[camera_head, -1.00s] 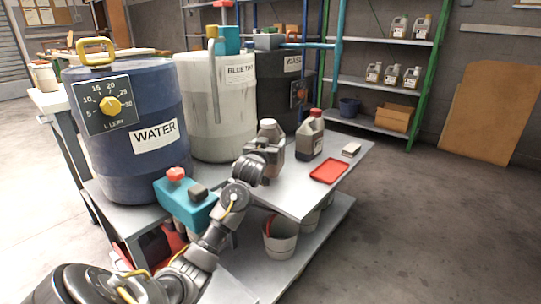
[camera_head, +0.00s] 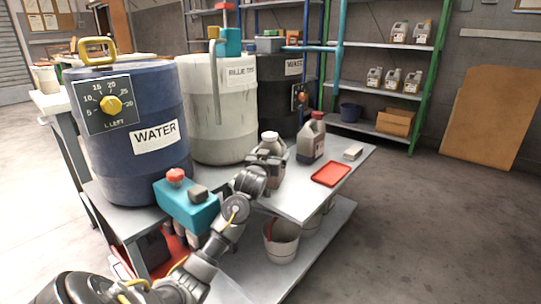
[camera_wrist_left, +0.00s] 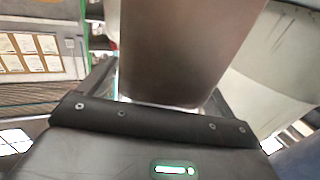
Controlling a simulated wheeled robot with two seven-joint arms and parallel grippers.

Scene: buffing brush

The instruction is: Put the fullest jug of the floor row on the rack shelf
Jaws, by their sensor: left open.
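A grey-brown jug with a white cap (camera_head: 272,149) is at the cart top, upright, partly hidden behind my left gripper (camera_head: 264,168). My left gripper is open, with its fingers around the jug's body. In the left wrist view the jug's brown body (camera_wrist_left: 180,45) fills the space between the fingers. A second jug with a red cap (camera_head: 311,142) stands to its right on the cart. On the rack, two jugs (camera_head: 411,32) stand on the upper shelf (camera_head: 385,41) and several jugs (camera_head: 393,79) on the middle shelf (camera_head: 380,90). My right gripper is not in view. No floor row is visible.
Blue WATER drum (camera_head: 130,150), white drum (camera_head: 220,120) and dark drum (camera_head: 283,95) stand behind and left. A red tray (camera_head: 331,174) and a pale block (camera_head: 352,153) lie on the cart top (camera_head: 300,200). A bucket (camera_head: 281,240) is below. Floor at right is clear.

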